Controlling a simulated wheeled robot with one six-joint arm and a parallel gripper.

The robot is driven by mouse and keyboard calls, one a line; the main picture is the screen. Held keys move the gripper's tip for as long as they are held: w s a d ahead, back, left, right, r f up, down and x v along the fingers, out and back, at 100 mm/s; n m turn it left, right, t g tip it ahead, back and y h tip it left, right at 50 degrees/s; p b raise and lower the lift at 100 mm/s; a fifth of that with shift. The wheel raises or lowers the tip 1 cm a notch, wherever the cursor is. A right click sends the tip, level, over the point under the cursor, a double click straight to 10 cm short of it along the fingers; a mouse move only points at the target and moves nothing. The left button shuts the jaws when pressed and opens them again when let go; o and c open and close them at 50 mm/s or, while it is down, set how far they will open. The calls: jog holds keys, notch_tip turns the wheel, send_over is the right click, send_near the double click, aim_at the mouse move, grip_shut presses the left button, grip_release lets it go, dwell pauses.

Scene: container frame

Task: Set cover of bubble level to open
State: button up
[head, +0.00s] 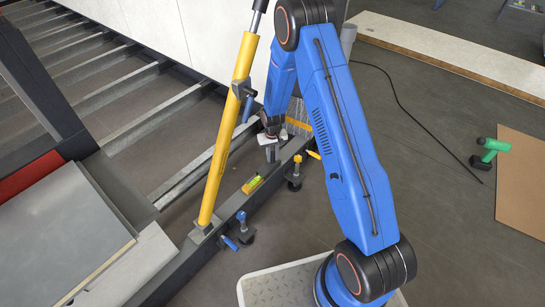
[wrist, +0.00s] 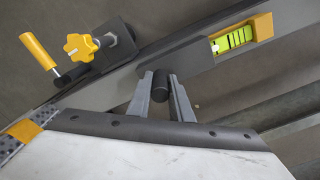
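The bubble level (wrist: 235,40) shows in the wrist view at the upper right, with a yellow body and a bright green vial. It lies along a grey beam and also shows in the head view (head: 252,184). A dark grey sliding cover (wrist: 187,62) lies on its left side and leaves the green vial exposed. A black knob (wrist: 160,84) stands out from the cover's near edge. My gripper (wrist: 160,80) has a finger on each side of this knob, seemingly touching it. In the head view my gripper (head: 270,148) is at the beam, just beyond the level.
A yellow star knob (wrist: 82,46) and a yellow-handled clamp (wrist: 40,52) sit left on the beam. In the head view a yellow cylinder (head: 226,140) rises left of the level. A green drill (head: 490,152) lies on the floor at the right.

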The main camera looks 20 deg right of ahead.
grip_shut()
jog(key=shift+w+d, duration=0.65)
jog(key=shift+d, duration=0.25)
jog(key=shift+w+d, duration=0.65)
jog(key=shift+d, duration=0.2)
jog(key=o, duration=0.6)
grip_release()
notch_tip(320, 180, up, 17)
jog(key=shift+r, duration=0.2)
